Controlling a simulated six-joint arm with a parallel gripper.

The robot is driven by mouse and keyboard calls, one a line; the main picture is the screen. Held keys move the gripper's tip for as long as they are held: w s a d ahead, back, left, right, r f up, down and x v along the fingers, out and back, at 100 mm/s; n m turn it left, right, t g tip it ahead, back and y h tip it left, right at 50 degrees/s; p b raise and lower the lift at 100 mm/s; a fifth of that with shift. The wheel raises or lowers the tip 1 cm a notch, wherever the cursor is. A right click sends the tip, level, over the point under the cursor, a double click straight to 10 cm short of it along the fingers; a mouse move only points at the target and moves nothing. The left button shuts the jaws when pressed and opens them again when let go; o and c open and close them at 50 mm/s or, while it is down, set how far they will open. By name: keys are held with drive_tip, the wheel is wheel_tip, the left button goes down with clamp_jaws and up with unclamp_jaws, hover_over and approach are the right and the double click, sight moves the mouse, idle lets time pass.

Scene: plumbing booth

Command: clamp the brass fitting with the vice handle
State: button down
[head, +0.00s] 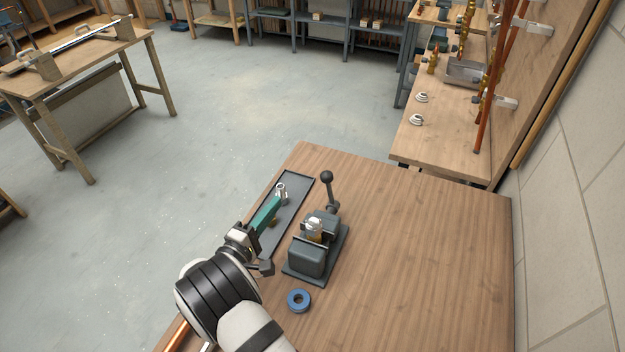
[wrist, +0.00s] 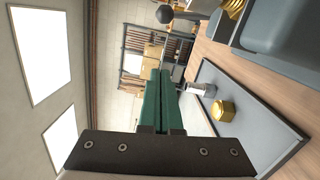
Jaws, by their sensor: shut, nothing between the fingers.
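The grey vice (head: 308,257) stands on the wooden bench. Its handle (head: 328,187), a lever with a dark ball end, rises upright at the far side; the ball (wrist: 165,14) also shows in the wrist view. A brass fitting (head: 314,226) sits between the vice jaws; its threaded part (wrist: 233,8) shows at the top of the wrist view. I cannot tell how tightly the jaws hold it. My gripper (head: 277,201), with green fingers, is shut and empty above the dark tray, left of the vice and apart from its handle. The fingers (wrist: 160,100) meet in the wrist view.
The dark tray (head: 300,186) holds a brass hex piece (wrist: 223,111) and a silvery fitting (wrist: 195,88). A blue tape roll (head: 291,304) lies in front of the vice. The bench right of the vice is clear. A second bench (head: 440,147) and a pipe wall stand beyond.

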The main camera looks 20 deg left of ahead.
sight(330, 194)
drive_tip(key=w+d, duration=0.4)
drive_tip(key=w, duration=0.6)
drive_tip(key=shift+d+r, duration=0.2)
drive_tip(key=shift+d, duration=0.15)
drive_tip(key=shift+w, duration=0.1)
drive_tip(key=shift+d+r+m, duration=0.3)
drive_tip(key=shift+d+m, duration=0.35)
drive_tip(key=shift+m, duration=0.25)
